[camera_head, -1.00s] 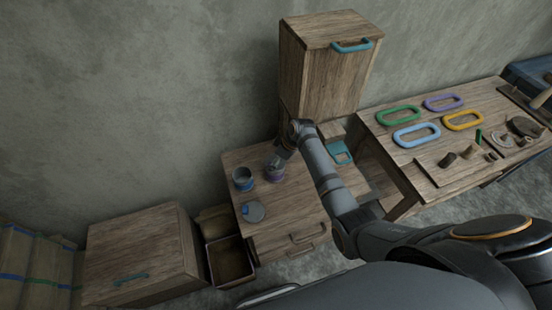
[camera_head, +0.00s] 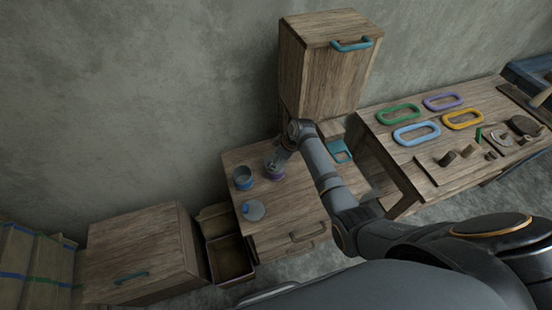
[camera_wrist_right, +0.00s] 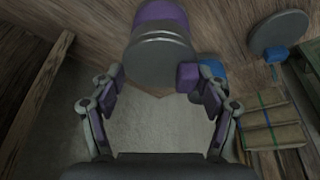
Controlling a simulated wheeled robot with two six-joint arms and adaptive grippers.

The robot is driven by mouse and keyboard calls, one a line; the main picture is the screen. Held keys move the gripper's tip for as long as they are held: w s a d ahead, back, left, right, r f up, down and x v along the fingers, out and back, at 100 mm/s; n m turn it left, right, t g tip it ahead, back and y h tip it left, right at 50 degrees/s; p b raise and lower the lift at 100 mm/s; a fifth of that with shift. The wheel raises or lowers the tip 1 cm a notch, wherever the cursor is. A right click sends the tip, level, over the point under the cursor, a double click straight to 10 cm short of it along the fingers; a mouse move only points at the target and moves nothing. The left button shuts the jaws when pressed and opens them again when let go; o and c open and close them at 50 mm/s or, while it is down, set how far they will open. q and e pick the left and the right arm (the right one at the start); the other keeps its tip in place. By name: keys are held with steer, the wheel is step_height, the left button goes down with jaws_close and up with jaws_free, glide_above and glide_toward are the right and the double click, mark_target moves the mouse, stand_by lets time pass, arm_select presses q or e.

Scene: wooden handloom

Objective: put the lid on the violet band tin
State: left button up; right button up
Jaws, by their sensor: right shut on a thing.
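The violet band tin (camera_head: 277,177) stands on the low wooden cabinet, just under my right gripper (camera_head: 275,164). In the right wrist view, the grey lid (camera_wrist_right: 158,62) with a violet knob (camera_wrist_right: 187,77) lies between the fingers of my right gripper (camera_wrist_right: 160,90), which is shut on it. The knob is close to the right finger. A violet surface (camera_wrist_right: 160,12), likely the tin, shows just beyond the lid. I cannot tell whether the lid touches the tin or is seated. My left gripper is not in view.
A blue band tin (camera_head: 243,181) stands left of the violet one, with a blue-knobbed lid (camera_head: 254,210) in front. A tall wooden cabinet (camera_head: 325,80) rises behind. An open box (camera_head: 231,262) is at lower left. A table (camera_head: 390,165) with coloured rings is at right.

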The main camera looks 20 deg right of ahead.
steer(key=shift+f, duration=0.25)
steer(key=o, duration=1.1)
step_height(320, 180, up, 7)
steer(key=p, duration=0.7)
steer(key=shift+r, duration=0.1)
